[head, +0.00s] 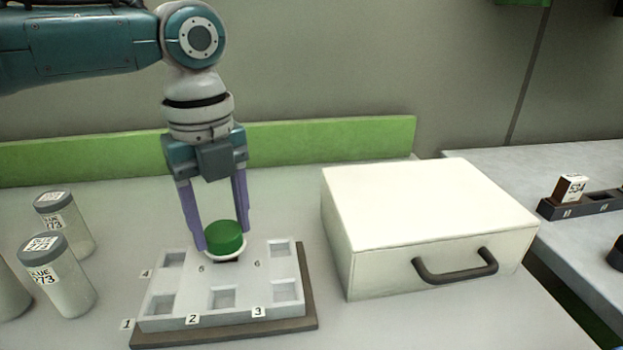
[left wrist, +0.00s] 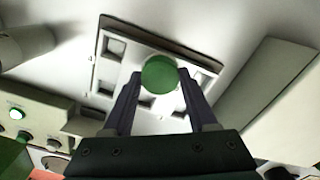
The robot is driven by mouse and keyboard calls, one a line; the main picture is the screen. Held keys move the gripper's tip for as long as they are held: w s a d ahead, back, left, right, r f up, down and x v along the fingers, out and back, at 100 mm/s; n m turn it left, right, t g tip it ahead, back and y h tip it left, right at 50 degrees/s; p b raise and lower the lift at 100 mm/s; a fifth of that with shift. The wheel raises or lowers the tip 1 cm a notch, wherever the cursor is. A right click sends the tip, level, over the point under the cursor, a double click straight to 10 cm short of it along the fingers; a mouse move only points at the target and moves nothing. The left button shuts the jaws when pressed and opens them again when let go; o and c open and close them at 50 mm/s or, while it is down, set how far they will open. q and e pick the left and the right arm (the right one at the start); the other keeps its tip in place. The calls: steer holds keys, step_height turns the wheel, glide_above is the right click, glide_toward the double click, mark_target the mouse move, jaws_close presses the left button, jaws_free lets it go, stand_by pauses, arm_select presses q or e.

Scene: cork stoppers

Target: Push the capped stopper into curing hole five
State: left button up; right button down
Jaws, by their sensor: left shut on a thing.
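The capped stopper (head: 224,237) has a green top and a pale rim below it. My left gripper (head: 223,243) is shut on it, one purple finger at each side. It sits over the back-middle position of the white curing block (head: 187,285), by the label 5. A dark bit of the hole shows just under it; I cannot tell if the stopper is partly in the hole. The green top also shows between the fingers in the left wrist view (left wrist: 160,75). The other holes in view look empty. My right gripper is not in view.
Jars with grey lids (head: 57,275) stand at the left. A white box with a dark handle (head: 430,225) stands right of the block. A green strip (head: 330,136) runs along the back. A dark rack (head: 590,204) lies on the right-hand table.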

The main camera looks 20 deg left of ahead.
mark_target(222, 230)
arm_select(q)
steer(key=shift+f, duration=0.1)
steer(key=o, duration=1.4)
steer(key=shift+c, duration=0.2)
step_height(222, 230, up, 10)
steer(key=p, duration=0.1)
